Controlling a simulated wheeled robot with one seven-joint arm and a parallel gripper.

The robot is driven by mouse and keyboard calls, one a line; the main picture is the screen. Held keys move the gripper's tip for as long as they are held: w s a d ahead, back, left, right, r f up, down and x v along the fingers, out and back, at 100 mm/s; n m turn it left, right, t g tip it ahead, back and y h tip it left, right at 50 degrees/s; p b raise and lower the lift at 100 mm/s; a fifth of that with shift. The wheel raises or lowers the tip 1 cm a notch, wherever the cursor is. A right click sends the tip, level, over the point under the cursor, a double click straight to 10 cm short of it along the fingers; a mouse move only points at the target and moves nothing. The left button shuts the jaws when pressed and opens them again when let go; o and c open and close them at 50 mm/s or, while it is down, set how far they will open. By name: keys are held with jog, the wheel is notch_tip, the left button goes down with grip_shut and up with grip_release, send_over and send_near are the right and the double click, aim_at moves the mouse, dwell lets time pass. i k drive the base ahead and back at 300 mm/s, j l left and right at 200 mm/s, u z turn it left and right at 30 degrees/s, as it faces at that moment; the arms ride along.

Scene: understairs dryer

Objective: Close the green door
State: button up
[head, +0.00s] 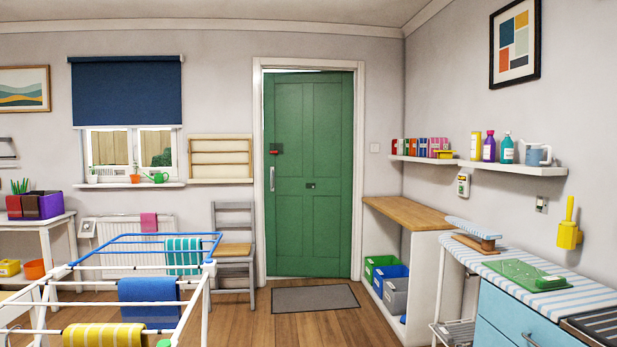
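The green door (308,170) stands in a white frame (258,170) in the far wall, in the head view. It has a long pale handle (271,179) near its left edge and a small red and dark fitting (275,150) above that. A thin bright gap shows along the top, mostly at the left, so the door looks slightly ajar. I cannot tell exactly how far. My gripper is not in view.
A grey mat (314,298) lies before the door. A drying rack (140,290) with towels stands at the front left, and a chair (233,245) left of the door. A wooden-topped shelf unit (410,213) and ironing board (525,272) line the right. Floor between is clear.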

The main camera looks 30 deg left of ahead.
aim_at(308, 117)
jog(key=i+j+u, duration=0.15)
jog(key=i, duration=0.2)
jog(key=i+u, duration=0.15)
jog(key=i, duration=0.15)
jog(key=i+u, duration=0.35)
jog(key=i, duration=1.65)
jog(key=i+u, duration=0.15)
jog(key=i, duration=0.5)
jog(key=i+u, duration=0.15)
jog(key=i, duration=0.5)
jog(key=i+l+u, duration=0.15)
jog(key=i, duration=2.45)
jog(key=j+u, duration=0.05)
jog(key=j, duration=0.05)
